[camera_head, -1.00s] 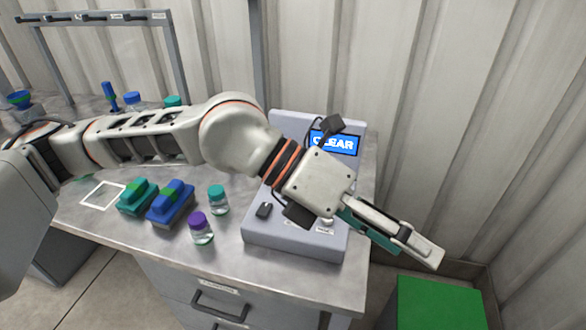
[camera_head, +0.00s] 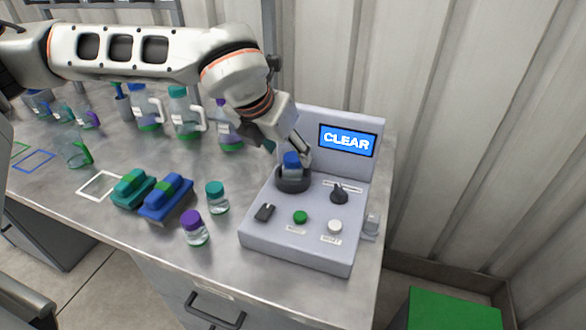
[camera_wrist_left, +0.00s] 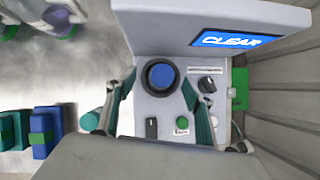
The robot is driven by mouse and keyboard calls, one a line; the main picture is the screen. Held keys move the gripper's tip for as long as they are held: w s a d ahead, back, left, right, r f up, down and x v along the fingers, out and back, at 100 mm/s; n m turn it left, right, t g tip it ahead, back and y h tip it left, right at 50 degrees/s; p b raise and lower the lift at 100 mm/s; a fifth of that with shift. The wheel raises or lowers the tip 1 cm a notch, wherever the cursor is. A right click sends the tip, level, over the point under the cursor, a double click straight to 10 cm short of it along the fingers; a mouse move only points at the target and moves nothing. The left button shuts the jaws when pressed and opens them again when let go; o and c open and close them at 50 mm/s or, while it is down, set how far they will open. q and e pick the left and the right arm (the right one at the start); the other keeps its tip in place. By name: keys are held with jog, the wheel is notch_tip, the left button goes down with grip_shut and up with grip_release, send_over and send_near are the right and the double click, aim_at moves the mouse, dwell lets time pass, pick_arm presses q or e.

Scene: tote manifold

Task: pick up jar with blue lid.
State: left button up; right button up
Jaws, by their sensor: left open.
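The jar with the blue lid (camera_head: 292,163) stands upright in a dark round holder on the grey machine. Its blue lid shows from above in the left wrist view (camera_wrist_left: 161,76). My left gripper (camera_head: 288,150) is at the jar, partly hidden by its own wrist in the head view. In the left wrist view the left gripper (camera_wrist_left: 160,92) is open, with one finger on each side of the jar and gaps to the lid. My right gripper is not in view.
The machine (camera_head: 290,245) has a screen reading CLEAR (camera_head: 347,140), knobs and buttons. A teal-lidded jar (camera_head: 217,198) and a purple-lidded jar (camera_head: 194,228) stand to its left, beside blue (camera_head: 167,199) and teal (camera_head: 133,188) blocks. Several bottles stand behind.

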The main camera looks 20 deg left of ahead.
aim_at(292, 157)
pick_arm(q)
jog(key=x, duration=0.4)
jog(key=shift+d+f, duration=0.15)
jog(key=shift+d, duration=0.05)
jog(key=shift+c, duration=0.3)
jog(key=c, duration=1.2)
jog(key=shift+c, duration=0.2)
